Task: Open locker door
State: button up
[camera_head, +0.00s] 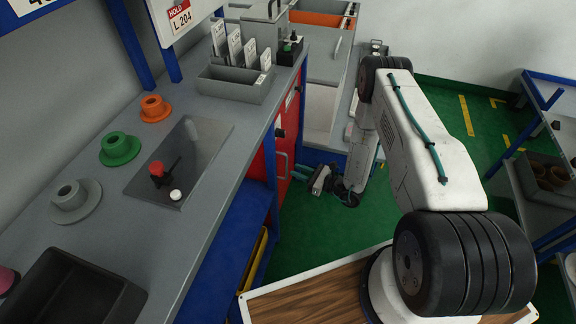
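A red locker door (291,117) sits under the grey workbench, seen at a steep angle. A silver bar handle (284,166) is on its lower front and a dark round knob (280,133) is above it. The door looks closed, though the bench edge hides part of it.
The grey workbench (92,232) runs along the left with spools, a dark bin (70,290) and a card tray (236,84). Blue bench legs and a blue lower shelf (225,250) stand left of the gripper. Green floor (310,233) is clear below it. Shelving (540,190) stands at right.

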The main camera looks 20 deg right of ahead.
send_over(286, 179)
jog(key=shift+w+d, duration=0.15)
